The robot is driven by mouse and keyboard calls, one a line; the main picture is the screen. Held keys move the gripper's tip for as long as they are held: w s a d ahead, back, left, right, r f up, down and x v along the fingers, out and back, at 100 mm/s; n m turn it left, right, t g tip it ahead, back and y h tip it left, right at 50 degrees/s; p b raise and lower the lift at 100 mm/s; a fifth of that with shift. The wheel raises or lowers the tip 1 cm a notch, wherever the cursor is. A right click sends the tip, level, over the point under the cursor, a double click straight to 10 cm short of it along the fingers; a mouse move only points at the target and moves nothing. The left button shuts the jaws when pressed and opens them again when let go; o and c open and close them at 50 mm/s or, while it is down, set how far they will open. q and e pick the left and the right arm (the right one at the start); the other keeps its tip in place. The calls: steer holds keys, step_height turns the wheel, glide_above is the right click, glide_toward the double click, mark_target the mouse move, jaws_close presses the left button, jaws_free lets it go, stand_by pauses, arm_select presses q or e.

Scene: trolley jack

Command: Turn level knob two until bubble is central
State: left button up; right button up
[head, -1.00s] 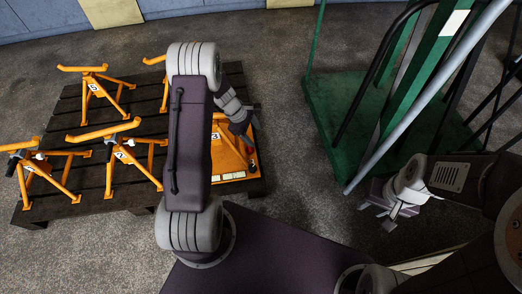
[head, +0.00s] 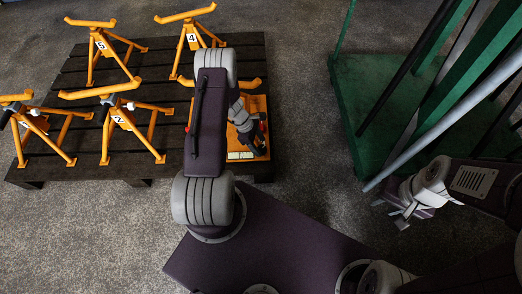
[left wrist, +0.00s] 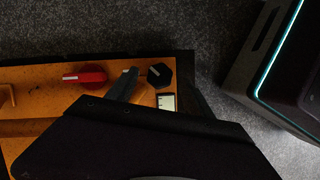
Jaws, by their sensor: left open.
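An orange jack unit (head: 262,104) lies on the dark pallet (head: 60,75), partly hidden behind my left arm. In the left wrist view its orange top (left wrist: 40,75) carries a red knob (left wrist: 85,77) and a black knob (left wrist: 160,75) with a pale line. A small white-faced window (left wrist: 166,102) sits just below the black knob; I cannot make out a bubble. No number on the knobs is readable. My left gripper (head: 252,143) is open over the unit's right side. A dark finger (left wrist: 123,85) shows beside the black knob; contact cannot be told. My right gripper (head: 392,210) is away from the pallet.
Several orange stands, including those marked 5 (head: 105,48) and 4 (head: 193,38), stand on the pallet left of and behind the unit. A green trolley (head: 370,95) with long bars stands at right. Bare floor (head: 300,120) lies between.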

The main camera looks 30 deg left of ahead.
arm_select(q)
steer(key=shift+b+x, duration=0.4)
steer(key=shift+x, duration=0.75)
arm_select(e)
steer(key=shift+f, duration=0.75)
